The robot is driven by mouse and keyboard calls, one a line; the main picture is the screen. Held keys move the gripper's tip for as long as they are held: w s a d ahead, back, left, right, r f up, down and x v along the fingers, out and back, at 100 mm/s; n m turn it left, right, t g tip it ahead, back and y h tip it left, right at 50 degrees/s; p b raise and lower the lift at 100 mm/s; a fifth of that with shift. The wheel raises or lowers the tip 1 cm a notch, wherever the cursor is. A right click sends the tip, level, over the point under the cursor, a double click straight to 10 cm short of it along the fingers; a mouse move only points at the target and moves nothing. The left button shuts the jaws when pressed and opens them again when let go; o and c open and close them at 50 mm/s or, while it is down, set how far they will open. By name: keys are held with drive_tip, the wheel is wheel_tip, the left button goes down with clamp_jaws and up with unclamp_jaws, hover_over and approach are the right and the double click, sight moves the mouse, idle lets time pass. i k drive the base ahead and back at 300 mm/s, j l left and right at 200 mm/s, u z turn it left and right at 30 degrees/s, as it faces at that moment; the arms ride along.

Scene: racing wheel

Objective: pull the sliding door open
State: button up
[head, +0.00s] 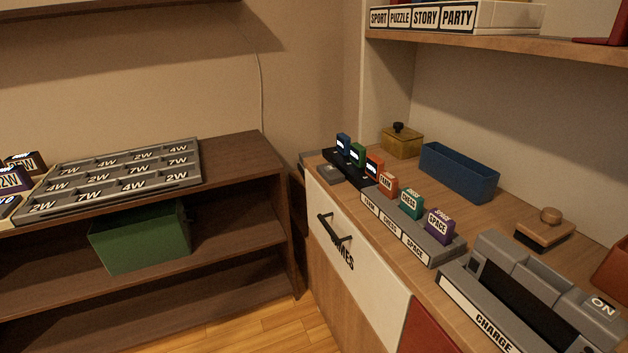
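A white front panel (372,268) with a black bar handle (330,230) and partly hidden black lettering, perhaps "GAMES", is on the cabinet at centre right. It looks like the sliding door, but I cannot be sure. A dark red panel (428,330) sits to its right, cut off by the lower edge. Light wood shows below the white panel. My gripper is not in view, and nothing is seen touching the handle.
The cabinet top holds a labelled rack (412,228) with small boxes, a blue bin (458,172), a wooden stamp (544,230) and a grey charging dock (520,300). A brown shelf unit (262,165) with a grey tray (120,180) and green bin (140,238) stands left. Wood floor (265,328) shows between them.

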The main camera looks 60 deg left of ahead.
sight(352, 332)
drive_tip(key=u, duration=1.35)
drive_tip(key=k+j, duration=0.2)
drive_tip(key=k+j+z, duration=0.15)
drive_tip(key=k, duration=0.25)
